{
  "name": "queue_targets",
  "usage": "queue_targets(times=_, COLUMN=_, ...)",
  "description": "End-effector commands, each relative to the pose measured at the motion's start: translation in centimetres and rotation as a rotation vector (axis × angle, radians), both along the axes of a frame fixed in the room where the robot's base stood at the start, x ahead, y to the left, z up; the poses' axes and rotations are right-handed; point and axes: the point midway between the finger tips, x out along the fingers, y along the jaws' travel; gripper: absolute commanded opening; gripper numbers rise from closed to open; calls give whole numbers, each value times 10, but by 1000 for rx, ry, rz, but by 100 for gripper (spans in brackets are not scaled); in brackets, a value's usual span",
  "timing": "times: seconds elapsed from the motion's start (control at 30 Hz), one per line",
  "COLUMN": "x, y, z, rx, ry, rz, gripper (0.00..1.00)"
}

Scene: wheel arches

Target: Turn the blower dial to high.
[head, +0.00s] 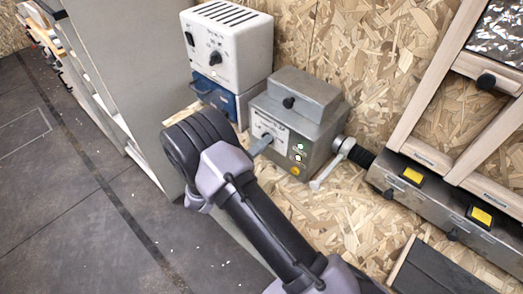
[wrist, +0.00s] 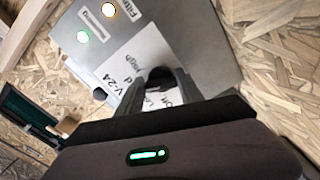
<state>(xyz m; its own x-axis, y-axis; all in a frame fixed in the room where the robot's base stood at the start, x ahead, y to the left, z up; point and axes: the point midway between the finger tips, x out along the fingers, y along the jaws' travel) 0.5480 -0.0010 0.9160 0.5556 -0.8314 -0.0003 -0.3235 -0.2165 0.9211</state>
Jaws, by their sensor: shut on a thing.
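The grey blower box (head: 318,121) stands against the chipboard wall in the head view, and its face (wrist: 192,40) fills the upper middle of the wrist view. A white label (wrist: 135,60) on that face carries partly hidden words and "V-24". The dark blower dial (wrist: 158,74) sits at the label, between my fingers. My gripper (wrist: 164,84) is shut on the dial, and it also shows at the box front in the head view (head: 264,144). The fingers hide much of the dial, so I cannot tell its setting. The dial is hidden in the head view.
A green lamp (head: 300,147) and a yellow lamp (head: 295,170) are on the box front. A white unit with knobs (head: 235,40) stands on a blue case (head: 215,95) behind left. A hose fitting with a lever (head: 328,171) sticks out at the right. A grey cabinet (head: 125,60) stands left.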

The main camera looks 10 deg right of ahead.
Motion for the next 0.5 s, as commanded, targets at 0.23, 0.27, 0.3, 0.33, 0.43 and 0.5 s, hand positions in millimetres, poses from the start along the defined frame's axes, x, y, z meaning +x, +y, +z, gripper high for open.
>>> queue_targets(times=0.23, x=0, y=0, z=-7, rx=128, ry=-191, rz=0, gripper=3)
queue_targets(times=0.27, x=1, y=0, z=-7, rx=143, ry=-215, rz=0, gripper=3)
queue_targets(times=0.3, x=1, y=1, z=-7, rx=164, ry=-245, rz=0, gripper=3)
queue_targets(times=0.33, x=1, y=1, z=-7, rx=179, ry=-269, rz=0, gripper=3)
queue_targets(times=0.43, x=1, y=1, z=-8, rx=229, ry=-343, rz=0, gripper=3)
queue_targets(times=0.5, x=1, y=1, z=-8, rx=262, ry=-392, rz=0, gripper=3)
